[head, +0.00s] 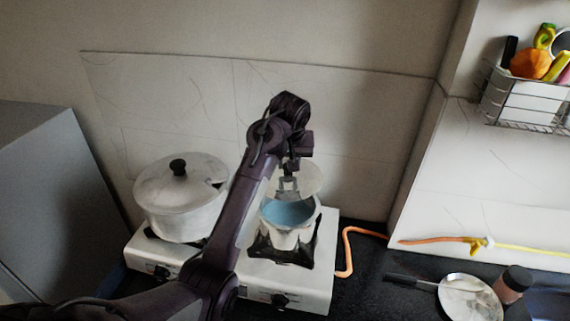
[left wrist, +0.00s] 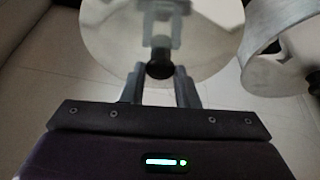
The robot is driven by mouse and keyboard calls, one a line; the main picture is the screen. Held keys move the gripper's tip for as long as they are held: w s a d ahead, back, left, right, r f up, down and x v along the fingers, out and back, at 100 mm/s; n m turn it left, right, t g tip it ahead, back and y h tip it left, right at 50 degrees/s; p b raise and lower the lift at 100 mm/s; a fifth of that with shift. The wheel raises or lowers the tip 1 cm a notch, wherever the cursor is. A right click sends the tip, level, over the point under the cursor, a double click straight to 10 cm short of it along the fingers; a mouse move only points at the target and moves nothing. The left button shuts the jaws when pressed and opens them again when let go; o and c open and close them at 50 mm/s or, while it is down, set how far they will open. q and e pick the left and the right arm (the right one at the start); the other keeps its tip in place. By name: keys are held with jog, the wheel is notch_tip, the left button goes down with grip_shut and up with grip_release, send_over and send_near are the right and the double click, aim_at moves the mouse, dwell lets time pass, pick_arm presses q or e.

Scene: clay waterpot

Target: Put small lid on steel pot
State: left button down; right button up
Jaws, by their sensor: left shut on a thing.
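My left gripper (head: 289,187) is shut on the small lid (head: 310,180), a round, shiny steel disc. In the left wrist view my gripper's fingers (left wrist: 160,85) close around the lid's dark knob, and the lid (left wrist: 205,35) spreads out beyond them. The small steel pot (head: 277,238) stands on the right burner of the stove, open at the top, with a light blue inside. The lid is tilted and held above the pot's back rim, apart from it as far as I can see. My right gripper is not in view.
A big pot (head: 180,220) with a black-knobbed lid (head: 203,165) stands on the left burner of the white stove (head: 310,290). An orange hose (head: 347,250) runs right. A pan (head: 470,300) and a brown jar (head: 516,280) are at lower right. A wire basket (head: 525,108) hangs above.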

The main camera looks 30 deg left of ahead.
aim_at(287, 179)
pick_arm(q)
jog(key=shift+s+a, duration=0.2)
jog(key=shift+a, duration=0.3)
jog(key=shift+s, duration=0.15)
jog(key=d+f, duration=0.2)
jog(key=f, duration=0.1)
jog(key=shift+d, duration=0.15)
jog(key=f, duration=0.2)
jog(key=a+f, duration=0.1)
jog(key=f, duration=0.1)
jog(key=shift+a, duration=0.2)
jog(key=shift+d+f, duration=0.1)
jog(key=shift+f, duration=0.3)
jog(key=shift+d+f, duration=0.1)
jog(key=shift+d, duration=0.15)
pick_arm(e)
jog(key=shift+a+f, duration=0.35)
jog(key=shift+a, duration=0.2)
pick_arm(q)
jog(key=shift+a+f, duration=0.1)
jog(key=shift+a, duration=0.1)
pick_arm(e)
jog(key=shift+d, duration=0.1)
